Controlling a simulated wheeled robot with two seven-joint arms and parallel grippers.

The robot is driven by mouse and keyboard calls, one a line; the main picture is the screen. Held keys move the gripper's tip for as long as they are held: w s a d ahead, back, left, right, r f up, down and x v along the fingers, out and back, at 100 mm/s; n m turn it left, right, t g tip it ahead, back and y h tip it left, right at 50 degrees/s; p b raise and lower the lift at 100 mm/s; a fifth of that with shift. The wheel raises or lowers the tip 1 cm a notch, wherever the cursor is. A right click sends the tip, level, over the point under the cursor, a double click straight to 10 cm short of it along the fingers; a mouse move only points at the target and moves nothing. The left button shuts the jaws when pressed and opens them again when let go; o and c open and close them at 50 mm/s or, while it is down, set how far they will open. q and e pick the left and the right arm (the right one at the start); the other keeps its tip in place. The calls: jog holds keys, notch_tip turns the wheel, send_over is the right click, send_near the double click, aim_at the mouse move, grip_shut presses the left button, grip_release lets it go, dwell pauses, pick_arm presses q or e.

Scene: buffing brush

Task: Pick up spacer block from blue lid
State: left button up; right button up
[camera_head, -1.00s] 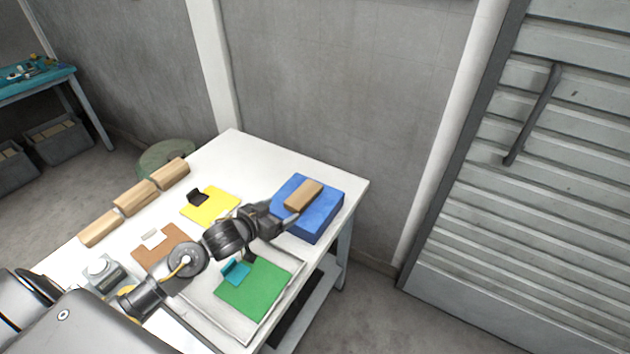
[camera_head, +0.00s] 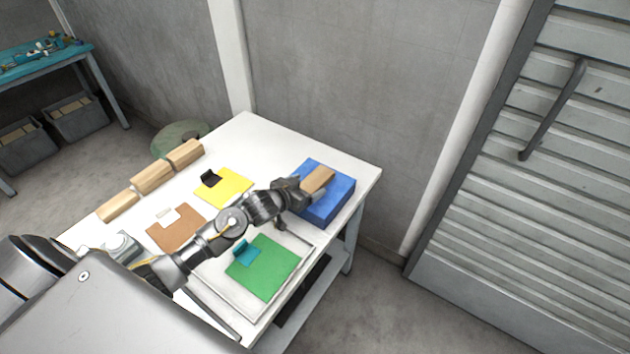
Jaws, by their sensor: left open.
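The spacer block (camera_head: 318,179), a tan wooden piece, lies on top of the blue lid (camera_head: 330,208) at the right corner of the white table. My left gripper (camera_head: 303,191) is open at the block's near left end, over the lid's left part. The fingers are small and dark here, and I cannot tell whether they touch the block or straddle it. The gripper hides the block's near end and part of the lid. My right gripper is not in view.
A white tray (camera_head: 231,294) with a green sheet (camera_head: 268,274) lies below my left arm. A yellow sheet (camera_head: 228,184), a brown sheet (camera_head: 172,234) and wooden blocks (camera_head: 152,177) lie to the left. The table's far corner (camera_head: 262,135) is clear.

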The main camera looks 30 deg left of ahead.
aim_at(311, 183)
pick_arm(q)
jog(key=x, duration=0.3)
jog(key=shift+w+d, duration=0.15)
jog(key=shift+w, duration=0.25)
jog(key=shift+f, duration=0.1)
jog(key=shift+s, duration=0.1)
jog(key=c, duration=1.1)
